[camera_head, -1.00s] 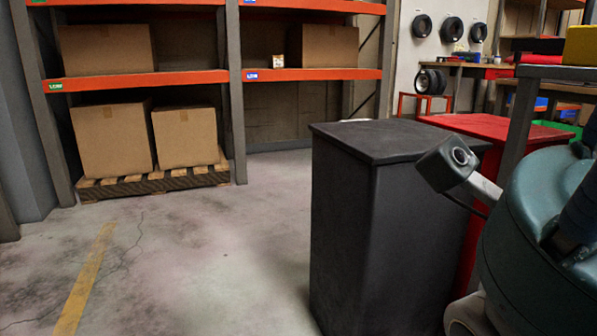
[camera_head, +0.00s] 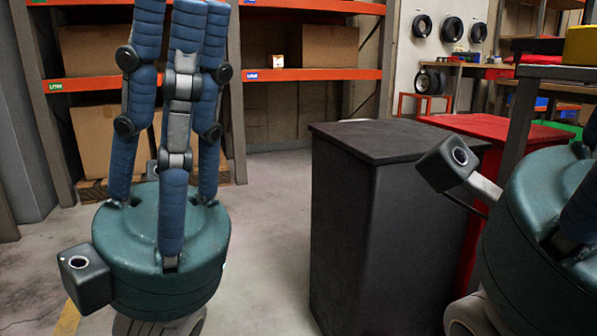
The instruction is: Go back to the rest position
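My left gripper (camera_head: 180,95) is upright at the left of the head view, with a round teal palm and blue jointed fingers pointing up. Its fingers are extended, nothing shows between them, and their tips run out of the top of the frame. My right gripper (camera_head: 545,225) is at the right edge. Mostly its teal palm and a bit of a blue finger show; the rest is cut off, so I cannot tell its opening. No held object is visible on either.
A dark grey bin (camera_head: 345,215) stands between my grippers, a red one (camera_head: 480,128) behind it. An orange-shelved rack (camera_head: 305,74) with cardboard boxes (camera_head: 330,47) is at the back. Several tires (camera_head: 452,29) hang on the wall. Floor (camera_head: 270,235) left of the dark bin is clear.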

